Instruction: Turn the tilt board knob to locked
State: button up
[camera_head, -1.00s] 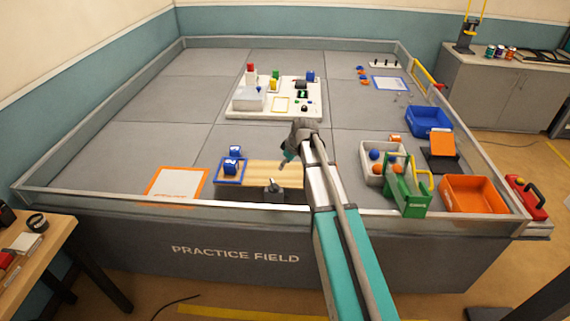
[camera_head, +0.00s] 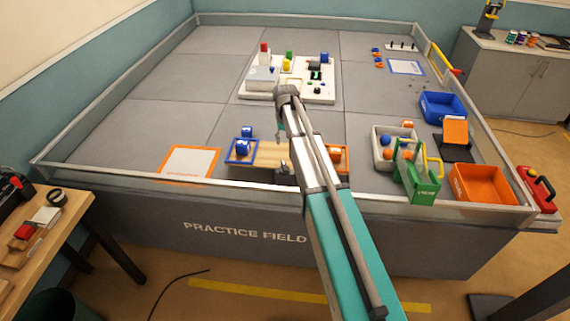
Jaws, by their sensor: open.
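The tilt board (camera_head: 271,151) is a wooden plank near the front edge of the practice field, with a blue-framed left end and an orange right end. Its small grey-and-dark knob (camera_head: 256,168) is on the front side, left of my arm. The knob's handle direction and any lock marking are too small to read. My gripper (camera_head: 281,136) hangs down over the board, above and to the right of the knob in the picture and apart from it. It is open and appears empty; its fingers are small in this view.
An orange-framed mat (camera_head: 190,161) lies left. A grey bin (camera_head: 381,163) with balls and a green carrier (camera_head: 417,178) stand right. The field's low front wall runs before the board.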

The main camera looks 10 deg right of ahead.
aim_at(285, 165)
jog(key=shift+f, duration=0.1)
dwell(0.5)
notch_tip(285, 165, down, 14)
jog(key=b, duration=1.3)
jog(key=shift+r+b, duration=0.25)
jog(key=shift+b, duration=0.15)
jog(key=shift+c, duration=0.2)
grip_shut()
